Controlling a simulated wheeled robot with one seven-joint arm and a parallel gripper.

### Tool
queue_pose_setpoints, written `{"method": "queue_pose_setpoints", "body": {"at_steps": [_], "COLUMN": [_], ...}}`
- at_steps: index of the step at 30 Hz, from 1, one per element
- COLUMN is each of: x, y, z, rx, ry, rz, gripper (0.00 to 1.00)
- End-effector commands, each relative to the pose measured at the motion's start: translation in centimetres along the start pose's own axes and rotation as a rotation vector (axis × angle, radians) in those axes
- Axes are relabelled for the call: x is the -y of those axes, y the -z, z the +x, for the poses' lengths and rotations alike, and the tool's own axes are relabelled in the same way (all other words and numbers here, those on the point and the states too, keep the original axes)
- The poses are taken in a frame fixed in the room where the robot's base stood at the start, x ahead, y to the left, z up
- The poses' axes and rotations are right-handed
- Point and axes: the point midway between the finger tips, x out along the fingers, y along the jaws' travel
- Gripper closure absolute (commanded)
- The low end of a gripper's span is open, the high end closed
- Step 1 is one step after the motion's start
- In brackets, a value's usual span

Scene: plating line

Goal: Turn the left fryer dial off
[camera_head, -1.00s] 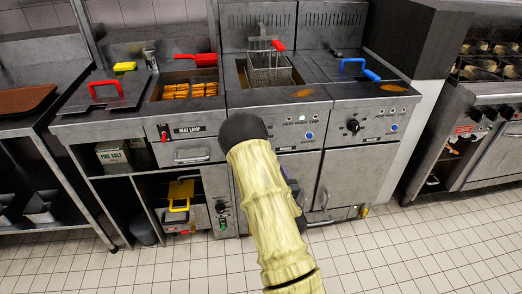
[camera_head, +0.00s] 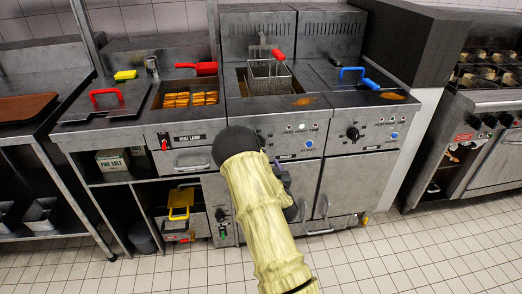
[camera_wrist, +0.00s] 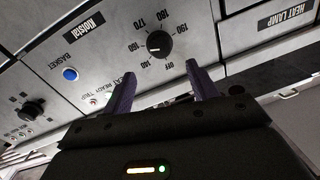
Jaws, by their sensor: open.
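The left fryer dial (camera_wrist: 158,43) is a round black knob ringed by numbers and the word off. It shows in the wrist view, upper middle, and my arm hides it in the head view. I cannot tell surely where its pointer stands. My gripper (camera_wrist: 163,88) is open and empty, its two purple fingers apart. The dial appears above and between the fingertips, with no visible contact. In the head view my gripper (camera_head: 289,190) is mostly hidden behind my arm, low in front of the left fryer (camera_head: 285,108).
The right fryer's dial (camera_head: 352,133) and its blue button (camera_head: 394,135) are to the right. A blue basket button (camera_wrist: 70,74) lies beside the left dial. The heat lamp drawer (camera_head: 193,162) is to the left. The tiled floor (camera_head: 400,250) is clear.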

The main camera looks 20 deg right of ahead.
Motion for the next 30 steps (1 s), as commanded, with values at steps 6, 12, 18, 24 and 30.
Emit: {"method": "queue_pose_setpoints", "body": {"at_steps": [6,12,18,24,30], "x": [0.1,0.0,0.0,0.0,0.0], "y": [0.1,0.1,0.0,0.1,0.1], "z": [3.5,6.5,8.8,9.5,9.5], "rx": [-0.003,-0.003,-0.002,-0.001,-0.001], "ry": [0.002,0.002,0.0,0.0,0.0], "rz": [-0.001,0.0,0.0,0.0,0.0], "gripper": [0.41,0.41,0.41,0.41,0.43]}}
